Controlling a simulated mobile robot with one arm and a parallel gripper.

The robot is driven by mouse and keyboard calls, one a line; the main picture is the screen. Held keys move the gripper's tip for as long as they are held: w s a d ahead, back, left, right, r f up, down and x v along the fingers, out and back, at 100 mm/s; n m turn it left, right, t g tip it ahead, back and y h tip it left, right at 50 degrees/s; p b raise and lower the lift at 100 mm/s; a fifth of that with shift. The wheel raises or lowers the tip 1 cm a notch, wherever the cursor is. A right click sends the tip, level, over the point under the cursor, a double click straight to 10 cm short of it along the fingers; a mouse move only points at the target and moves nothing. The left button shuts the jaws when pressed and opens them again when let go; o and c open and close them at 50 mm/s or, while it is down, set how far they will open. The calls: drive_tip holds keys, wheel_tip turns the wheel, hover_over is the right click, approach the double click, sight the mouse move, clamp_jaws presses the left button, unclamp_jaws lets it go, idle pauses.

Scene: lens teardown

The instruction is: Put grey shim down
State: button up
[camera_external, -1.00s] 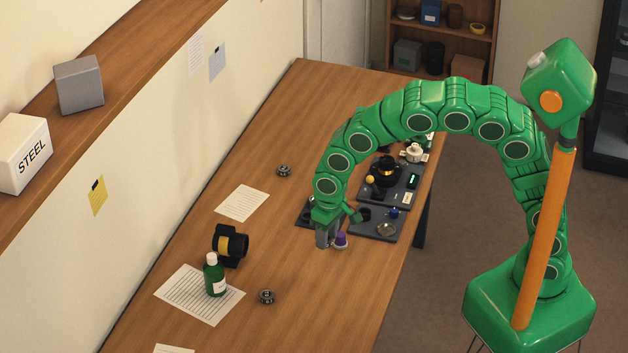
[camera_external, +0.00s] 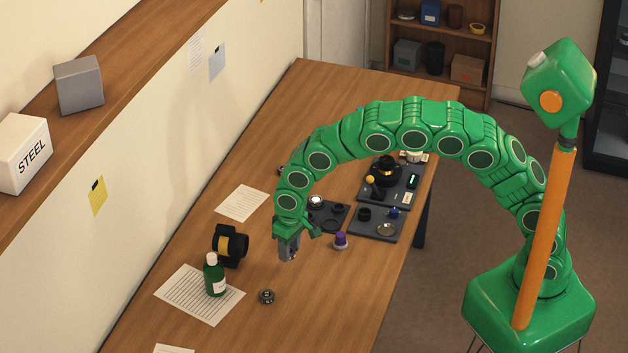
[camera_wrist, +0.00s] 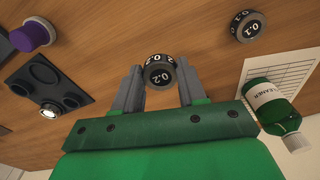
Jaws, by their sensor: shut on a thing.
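My gripper (camera_external: 288,254) hangs above the wooden table, between the black lens on its stand and the purple-topped piece. In the wrist view my gripper (camera_wrist: 159,86) is shut on a dark grey shim (camera_wrist: 159,71), a small ring marked 0.2. The held shim is hard to make out in the external view. Another ring marked 0.1 (camera_wrist: 249,25) lies apart on the table; it also shows in the external view (camera_external: 267,297), in front of my gripper. A third small ring (camera_external: 280,171) is mostly hidden behind my arm.
A green cleaner bottle (camera_external: 214,275) stands on a printed sheet (camera_external: 183,303) beside the lens (camera_external: 231,244). The purple-topped piece (camera_external: 341,240) stands near dark trays (camera_external: 366,234) holding lens parts. Bare table lies below and in front of my gripper.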

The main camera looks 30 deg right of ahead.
sight(284, 270)
drive_tip(key=shift+w+a+f, duration=0.3)
drive_tip(key=shift+a+f, duration=0.05)
drive_tip(key=shift+f, duration=0.25)
drive_tip(key=shift+w+a+f, duration=0.3)
drive_tip(key=shift+a+f, duration=0.05)
drive_tip(key=shift+f, duration=1.6)
drive_tip(key=shift+f, duration=0.1)
drive_tip(key=o, duration=1)
drive_tip(key=shift+o, duration=0.2)
